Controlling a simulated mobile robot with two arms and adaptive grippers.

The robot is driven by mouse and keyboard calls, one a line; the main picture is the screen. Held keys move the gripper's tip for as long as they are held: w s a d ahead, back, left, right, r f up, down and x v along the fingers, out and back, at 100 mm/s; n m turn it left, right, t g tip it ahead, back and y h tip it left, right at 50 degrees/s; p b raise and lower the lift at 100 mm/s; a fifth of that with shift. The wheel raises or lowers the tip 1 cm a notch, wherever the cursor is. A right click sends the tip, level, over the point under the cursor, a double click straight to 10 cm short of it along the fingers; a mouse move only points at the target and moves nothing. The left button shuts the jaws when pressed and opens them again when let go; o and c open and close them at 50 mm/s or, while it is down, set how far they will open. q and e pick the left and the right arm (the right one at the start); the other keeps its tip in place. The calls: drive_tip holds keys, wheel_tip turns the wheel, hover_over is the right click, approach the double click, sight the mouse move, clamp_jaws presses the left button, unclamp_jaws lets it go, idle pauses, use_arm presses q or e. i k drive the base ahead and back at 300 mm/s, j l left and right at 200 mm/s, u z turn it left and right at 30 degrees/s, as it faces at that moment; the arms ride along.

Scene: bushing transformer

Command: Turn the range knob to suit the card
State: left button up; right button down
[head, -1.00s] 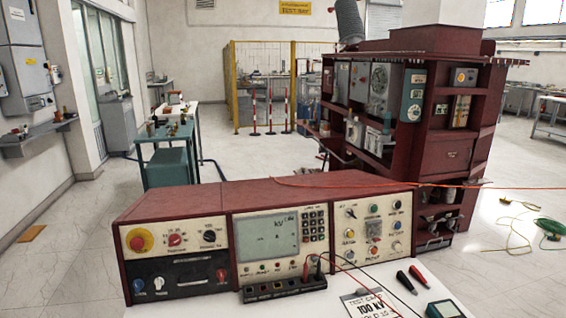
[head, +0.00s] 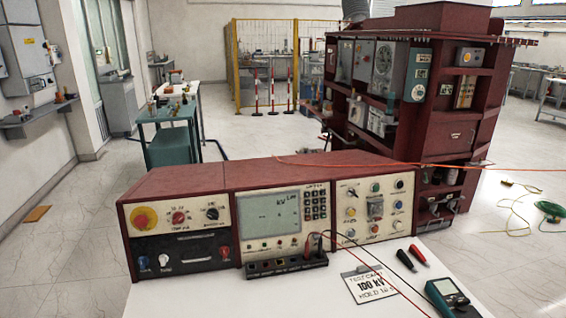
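The red test console (head: 206,176) stands on a white table. Its left panel has a large red-and-yellow button (head: 143,218), a red knob (head: 179,217) with small markings above it, and a black knob (head: 212,213). The markings are too small to read, and I cannot tell for certain which knob is the range knob. A display (head: 267,215) in the middle panel shows "kV". Neither gripper is in view.
A black terminal strip (head: 286,264) with red and black leads sits before the console. Two probes (head: 404,260) and a teal meter (head: 447,296) lie at the right. The table front (head: 210,296) is clear. A red cabinet (head: 433,120) and teal bench (head: 168,145) stand behind.

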sight(212, 214)
drive_tip(key=j+z, duration=0.15)
drive_tip(key=j, duration=0.3)
drive_tip(key=k+j+z, duration=0.1)
drive_tip(key=j, duration=0.35)
drive_tip(key=k+j+z, duration=0.15)
drive_tip(key=j, duration=0.3)
drive_tip(key=j+z, duration=0.15)
drive_tip(key=j, duration=0.3)
drive_tip(key=k+j+z, duration=0.1)
drive_tip(key=j, duration=0.3)
drive_tip(key=k+j+z, duration=0.15)
drive_tip(key=j, duration=0.25)
drive_tip(key=k+j+z, duration=0.1)
drive_tip(key=j, duration=0.3)
drive_tip(key=k+j+z, duration=0.15)
drive_tip(key=k+j, duration=0.15)
